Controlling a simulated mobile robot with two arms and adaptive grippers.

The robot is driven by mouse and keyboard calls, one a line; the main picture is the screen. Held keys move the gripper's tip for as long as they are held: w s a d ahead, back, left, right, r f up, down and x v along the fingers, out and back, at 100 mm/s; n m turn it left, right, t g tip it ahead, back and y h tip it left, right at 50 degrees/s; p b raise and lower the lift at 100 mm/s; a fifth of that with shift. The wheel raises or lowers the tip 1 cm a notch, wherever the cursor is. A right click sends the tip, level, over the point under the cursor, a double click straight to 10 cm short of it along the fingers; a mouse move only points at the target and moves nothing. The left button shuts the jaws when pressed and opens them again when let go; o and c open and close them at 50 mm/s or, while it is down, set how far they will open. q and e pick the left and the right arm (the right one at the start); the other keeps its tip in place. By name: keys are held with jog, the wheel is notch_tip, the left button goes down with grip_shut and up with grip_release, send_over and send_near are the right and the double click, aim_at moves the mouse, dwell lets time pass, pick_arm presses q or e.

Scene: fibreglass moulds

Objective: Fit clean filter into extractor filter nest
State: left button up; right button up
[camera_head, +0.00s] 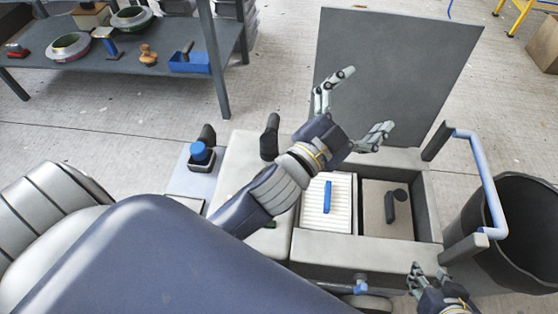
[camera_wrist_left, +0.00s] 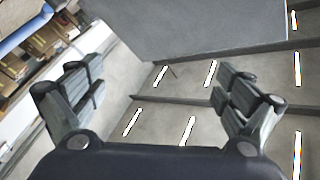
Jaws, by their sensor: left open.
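A white pleated filter (camera_head: 341,214) with a blue handle (camera_head: 327,197) lies in the left compartment of an open grey box (camera_head: 350,248), which looks like the extractor. The right compartment (camera_head: 410,221) has a grey floor or panel with a dark handle on it. My left gripper (camera_head: 366,98) is open and empty, above the far side of the box in front of its raised lid (camera_head: 395,65). Its spread fingers also show in the left wrist view (camera_wrist_left: 155,92), with nothing between them. My right gripper (camera_head: 429,271) is partly cut off at the lower right, its fingers apart and empty.
A blue bar handle (camera_head: 483,180) stands up at the box's right side. A black bin (camera_head: 525,230) is beside it. A shelf table (camera_head: 120,72) with moulds and tools is at the far left.

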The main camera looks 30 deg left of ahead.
pick_arm(q)
jog(key=s+a+f+n+g+y, duration=0.1)
jog(key=s+a+f+n+g, duration=0.1)
jog(key=f, duration=0.4)
jog(key=s+a+f+n+g+y, duration=0.1)
jog(key=s+a+f+n+g, duration=0.1)
jog(key=s+a+f+g, duration=0.1)
jog(key=s+a+f+n+g+y, duration=0.1)
jog(key=s+a+f+n+g, duration=0.2)
jog(key=f, duration=0.7)
jog(key=shift+s+a+g+y, duration=0.15)
jog(key=shift+s+g+y, duration=0.25)
jog(key=shift+s, duration=0.75)
jog(key=s+f+g, duration=0.1)
jog(key=s, duration=0.1)
jog(key=s+f, duration=0.1)
jog(key=s+f+g, duration=0.1)
jog(key=s+f, duration=0.1)
jog(key=shift+s+a+n+g, duration=0.2)
jog(key=shift+s+n+g, duration=0.1)
jog(key=shift+s+n, duration=0.1)
